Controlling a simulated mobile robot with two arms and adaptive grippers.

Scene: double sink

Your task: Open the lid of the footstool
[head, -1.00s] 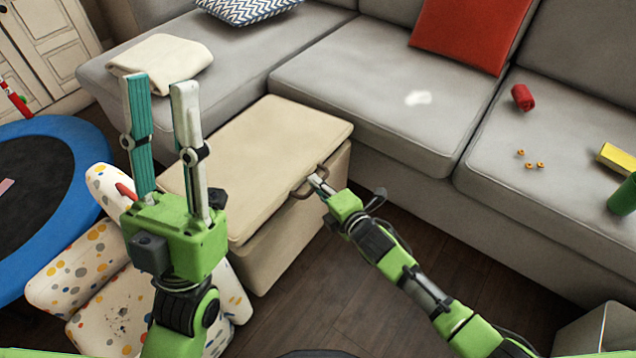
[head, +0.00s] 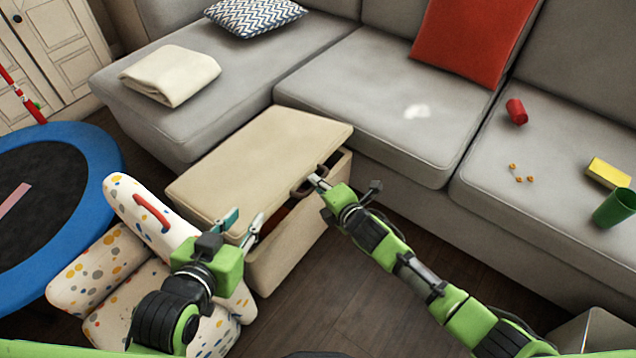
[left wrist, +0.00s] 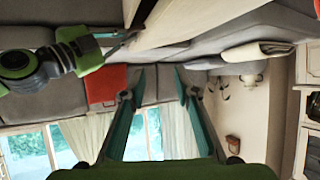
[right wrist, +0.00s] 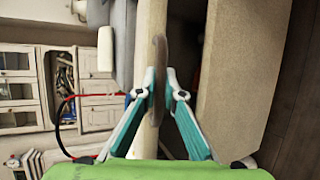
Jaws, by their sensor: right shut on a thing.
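The beige footstool (head: 285,255) stands in front of the sofa. Its lid (head: 255,160) is tilted up a little at the front, with a dark gap between lid and box. My right gripper (head: 316,181) is shut on the brown lid handle (head: 299,192). The right wrist view shows the handle (right wrist: 158,80) between the fingers, the lid (right wrist: 150,25) apart from the box (right wrist: 240,75). My left gripper (head: 243,224) is open and empty near the footstool's front left corner; its spread fingers (left wrist: 160,82) also show in the left wrist view.
A spotted white child's chair (head: 140,215) stands left of the footstool, beside a blue-rimmed trampoline (head: 105,150). The grey sofa (head: 350,100) is close behind. Something reddish lies inside the box, mostly hidden. The floor (head: 335,300) in front is clear.

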